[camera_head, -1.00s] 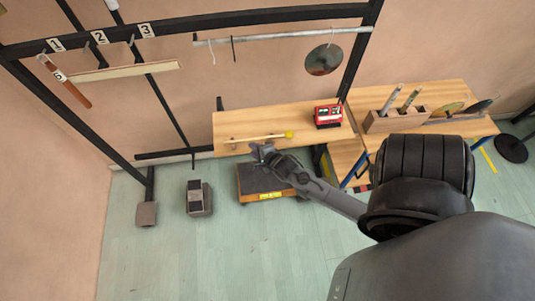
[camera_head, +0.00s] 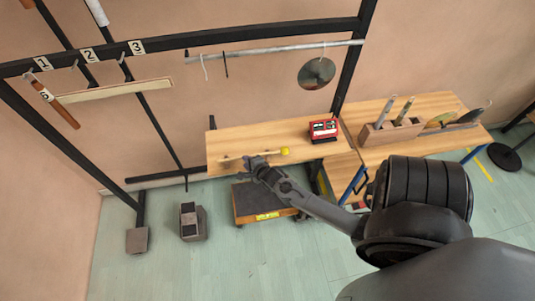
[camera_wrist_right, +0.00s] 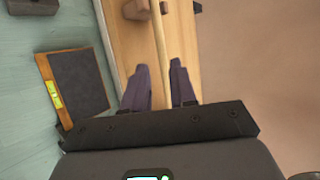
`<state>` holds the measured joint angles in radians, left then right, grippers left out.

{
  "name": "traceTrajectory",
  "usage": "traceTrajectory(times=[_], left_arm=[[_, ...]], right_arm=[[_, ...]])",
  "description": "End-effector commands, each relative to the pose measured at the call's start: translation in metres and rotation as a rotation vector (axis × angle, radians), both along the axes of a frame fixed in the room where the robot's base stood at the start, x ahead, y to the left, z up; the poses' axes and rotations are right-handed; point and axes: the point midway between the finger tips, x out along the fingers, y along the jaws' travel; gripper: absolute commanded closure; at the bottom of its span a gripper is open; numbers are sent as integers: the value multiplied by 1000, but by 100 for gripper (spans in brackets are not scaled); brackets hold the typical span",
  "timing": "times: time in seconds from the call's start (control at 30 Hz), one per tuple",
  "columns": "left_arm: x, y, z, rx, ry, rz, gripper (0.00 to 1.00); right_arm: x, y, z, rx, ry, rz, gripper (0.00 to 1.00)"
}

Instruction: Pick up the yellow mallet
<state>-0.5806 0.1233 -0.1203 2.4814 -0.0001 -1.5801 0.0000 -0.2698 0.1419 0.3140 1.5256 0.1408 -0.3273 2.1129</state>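The yellow mallet lies on the wooden table, its round yellow head (camera_head: 285,151) toward the right and its thin pale handle toward the left. My right gripper (camera_head: 252,163) is at the handle, left of the head, and partly hides it. In the right wrist view, the two dark fingers of the gripper (camera_wrist_right: 160,66) are apart, with what looks like the mallet's pale handle (camera_wrist_right: 161,45) running between them. The yellow head is out of that view. I cannot tell whether the fingers touch the handle. My left gripper is not in view.
The wooden table (camera_head: 223,137) stands against the wall, with a red box (camera_head: 323,129) right of the mallet. A dark-topped trolley (camera_head: 257,201) is below. A second table (camera_head: 438,102) holds a wooden block of tools. A black rack (camera_head: 200,44) rises behind.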

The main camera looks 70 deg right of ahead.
Motion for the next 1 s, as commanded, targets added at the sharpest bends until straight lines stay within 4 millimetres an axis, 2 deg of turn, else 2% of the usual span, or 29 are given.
traceTrajectory(times=[0.3,0.67,0.87,1.0], left_arm=[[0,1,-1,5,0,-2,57],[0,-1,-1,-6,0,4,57],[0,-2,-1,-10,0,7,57],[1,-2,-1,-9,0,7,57]], right_arm=[[27,-20,-17,-2,1,2,74],[31,-23,-21,-1,0,1,74],[31,-23,-21,-1,0,1,100],[31,-23,-21,-1,0,1,100]])
